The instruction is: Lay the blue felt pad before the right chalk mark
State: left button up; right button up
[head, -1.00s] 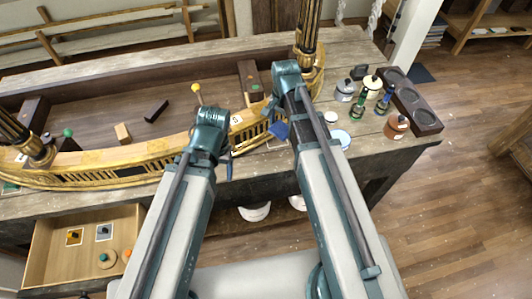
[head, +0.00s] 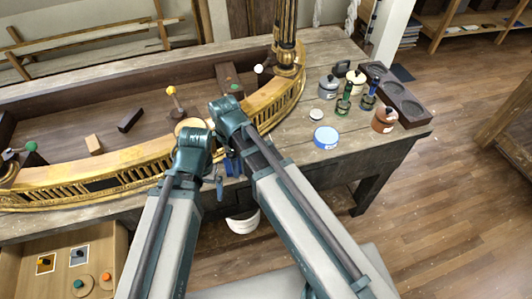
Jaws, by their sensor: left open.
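A small patch of blue, which looks like the blue felt pad (head: 234,166), shows between my two wrists at the front edge of the console. It hangs below my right wrist and is mostly hidden by it. My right gripper (head: 231,152) seems shut on it; its fingertips are largely covered. My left gripper (head: 219,183) is open, its dark fingers pointing down just left of the pad, with no object seen between them. I cannot make out the right chalk mark; my wrists cover part of the console's front there.
A blue round tin (head: 325,138) and a small white-topped jar (head: 316,114) stand right of my wrists. A gilt curved rail (head: 90,177) runs along the left. An open drawer (head: 112,255) sticks out at lower left.

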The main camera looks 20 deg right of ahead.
jog(key=w+d, duration=0.1)
jog(key=d, duration=0.2)
jog(key=w+d, duration=0.2)
jog(key=d, duration=0.2)
jog(key=w+d+f+b, duration=0.1)
jog(key=w+d, duration=0.1)
jog(key=d, duration=0.2)
jog(key=shift+f, duration=0.1)
jog(key=shift+d, duration=0.15)
jog(key=shift+w+d, duration=0.2)
jog(key=shift+d, duration=0.1)
jog(key=f+b, duration=0.3)
jog(key=shift+d+f+b, duration=0.2)
jog(key=shift+f+b, duration=0.1)
jog(key=shift+f, duration=0.25)
jog(key=o, duration=1.1)
jog(key=shift+r, duration=0.1)
